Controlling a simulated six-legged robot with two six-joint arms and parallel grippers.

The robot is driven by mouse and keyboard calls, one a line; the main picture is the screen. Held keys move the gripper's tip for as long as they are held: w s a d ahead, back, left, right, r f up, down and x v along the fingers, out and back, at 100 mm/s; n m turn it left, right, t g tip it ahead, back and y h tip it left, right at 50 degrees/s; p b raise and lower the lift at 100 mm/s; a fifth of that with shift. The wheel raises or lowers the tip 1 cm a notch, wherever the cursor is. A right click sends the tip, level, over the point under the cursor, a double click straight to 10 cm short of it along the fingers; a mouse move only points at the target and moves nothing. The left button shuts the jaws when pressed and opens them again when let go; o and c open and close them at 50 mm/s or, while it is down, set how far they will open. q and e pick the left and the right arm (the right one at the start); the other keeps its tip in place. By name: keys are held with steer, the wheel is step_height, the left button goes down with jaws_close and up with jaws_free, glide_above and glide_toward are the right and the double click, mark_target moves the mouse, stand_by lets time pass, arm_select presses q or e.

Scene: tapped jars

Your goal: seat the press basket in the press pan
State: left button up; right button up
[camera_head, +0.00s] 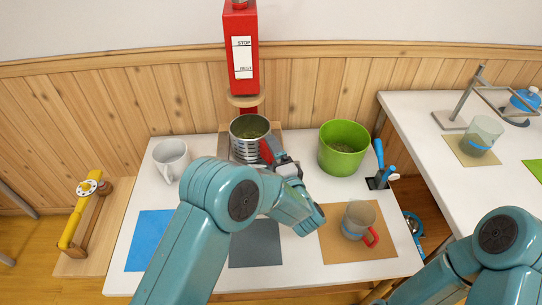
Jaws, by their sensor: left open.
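A ribbed metal vessel (246,147), which looks like the press basket, stands upright below the red press (241,62) at the back of the white table. Its opening faces up and its inside looks greenish. My left gripper (272,151) is open, with its red-padded fingers close to the vessel's right side; I cannot tell whether they touch it. The press pan is not clearly visible, and I cannot tell whether the vessel sits in it. The arm hides part of the area in front. My right arm shows at the lower right, but its gripper is out of view.
A green pot (343,148) stands right of the press, and a white mug (171,159) stands left. A clear jug with a red handle (358,220) is on the tan mat (335,249). Blue-handled tools (379,155) stand at the right edge. The blue mat (150,240) is bare.

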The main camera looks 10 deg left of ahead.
arm_select(q)
steer(key=shift+d+f, duration=0.1)
steer(key=shift+d, duration=0.05)
stand_by(0.4)
steer(key=shift+s+d+r+p, duration=0.35)
steer(key=shift+r+p, duration=0.2)
steer(key=shift+p, duration=0.1)
steer(key=shift+s+r, duration=0.25)
steer(key=shift+r, duration=0.1)
steer(key=shift+w+f, duration=0.1)
steer(key=shift+w+a+f+b, duration=0.3)
steer(key=shift+w+a+f, duration=0.2)
steer(key=shift+w+f, duration=0.05)
steer(key=shift+a, duration=0.1)
